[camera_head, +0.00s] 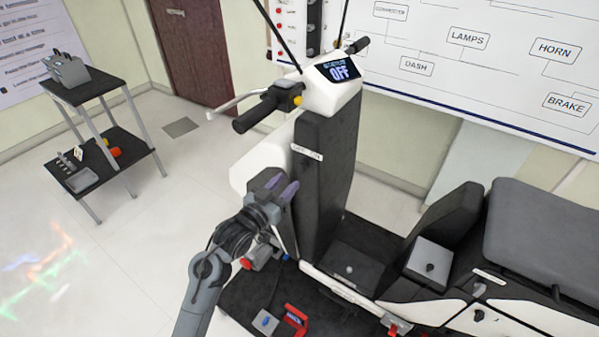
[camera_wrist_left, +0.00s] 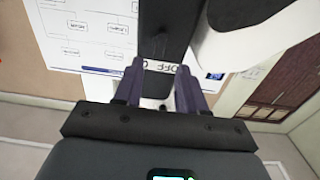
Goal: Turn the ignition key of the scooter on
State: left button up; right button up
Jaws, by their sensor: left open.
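The white and black scooter (camera_head: 325,185) stands in the middle of the head view, and its dash display (camera_head: 338,71) reads OFF. A small white label strip (camera_head: 307,151) crosses the dark front column. The ignition key itself cannot be made out in either view. My left gripper (camera_head: 281,187) is open and empty, beside the front column and lower than the label in the picture. In the left wrist view its two purple fingers (camera_wrist_left: 160,68) point at the column, and the label (camera_wrist_left: 167,66), reading OFF in part, shows between them. My right gripper is not in view.
The left handlebar grip (camera_head: 256,116) and brake lever stick out above my left gripper. A dark platform (camera_head: 260,295) under the scooter holds a red-handled item (camera_head: 296,318). A two-tier cart (camera_head: 100,90) stands far left. The floor (camera_head: 140,240) between is clear.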

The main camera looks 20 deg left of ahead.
aim_at(301, 168)
pick_arm(q)
jog(key=b+x, duration=0.1)
jog(key=x, duration=0.6)
jog(key=shift+w, duration=0.15)
grip_shut()
